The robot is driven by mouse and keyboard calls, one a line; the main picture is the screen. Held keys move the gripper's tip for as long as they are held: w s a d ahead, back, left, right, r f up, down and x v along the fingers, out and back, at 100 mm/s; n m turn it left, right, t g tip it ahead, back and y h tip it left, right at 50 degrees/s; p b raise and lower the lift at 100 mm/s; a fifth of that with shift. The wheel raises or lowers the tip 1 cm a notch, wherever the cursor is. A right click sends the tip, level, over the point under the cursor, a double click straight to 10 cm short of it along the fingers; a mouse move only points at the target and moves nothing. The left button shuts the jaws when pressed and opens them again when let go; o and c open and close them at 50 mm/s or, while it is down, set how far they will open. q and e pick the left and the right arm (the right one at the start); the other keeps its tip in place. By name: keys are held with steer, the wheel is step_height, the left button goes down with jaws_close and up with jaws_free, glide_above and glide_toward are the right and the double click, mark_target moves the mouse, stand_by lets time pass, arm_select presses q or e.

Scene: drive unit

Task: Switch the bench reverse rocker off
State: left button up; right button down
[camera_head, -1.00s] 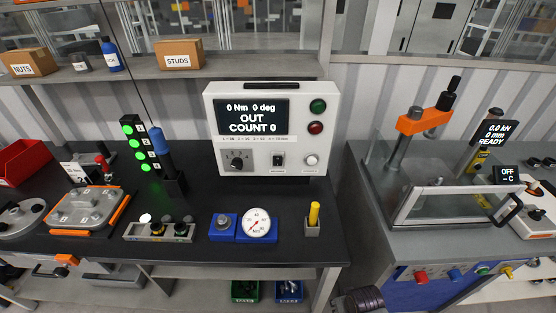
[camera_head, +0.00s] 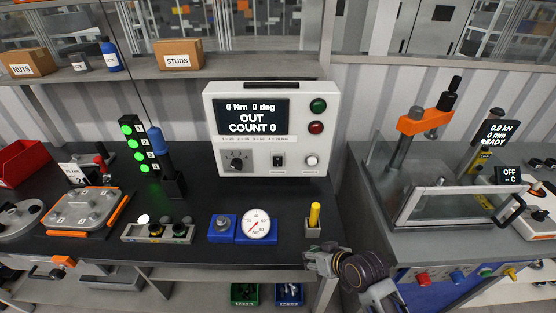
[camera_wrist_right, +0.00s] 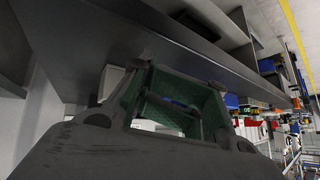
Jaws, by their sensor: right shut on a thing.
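The bench reverse rocker (camera_head: 278,160) is a small black switch on the lower front of the white controller box (camera_head: 217,112). It is too small to tell which way it is tipped. The box's display (camera_head: 251,117) reads "0 Nm 0 deg OUT COUNT 0". My right gripper (camera_head: 312,260) is at the bench's front edge, low and to the right of the rocker, well apart from it. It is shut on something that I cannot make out. My left gripper is not in view.
A knob (camera_head: 237,161) and a white button (camera_head: 311,161) flank the rocker. A yellow-handled tool in a holder (camera_head: 313,228) stands just behind my right gripper. A dial gauge (camera_head: 257,225) stands left of it.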

mark_target(278, 161)
steer(key=w+a+r+t+y, duration=0.1)
steer(key=w+a+r, duration=0.1)
steer(key=w+a, duration=0.1)
steer(key=w+a+r+t+y, duration=0.1)
steer(key=w+a+r+y, duration=0.1)
steer(key=a, duration=0.2)
steer(key=w+a+r+t+y, duration=0.1)
steer(key=w+a+r+y, duration=0.1)
steer(key=w+a+r, duration=0.1)
steer(key=shift+w+a+r+n, duration=0.1)
steer(key=shift+w+a+n, duration=0.2)
steer(key=shift+a+n, duration=0.15)
steer(key=w+a+r+m+t+y, duration=0.1)
steer(key=w+a+r+t+y, duration=0.1)
steer(key=w+r, duration=0.3)
steer(key=shift+w+a+m+t+y, duration=0.3)
steer(key=shift+w+a+m+y, duration=0.1)
steer(key=shift+w, duration=0.4)
steer(key=shift+w, duration=0.2)
steer(key=w+r+b, duration=0.1)
steer(key=w+b, duration=0.3)
steer(key=w, duration=0.4)
steer(key=shift+w+r, duration=0.15)
steer(key=shift+r, duration=0.05)
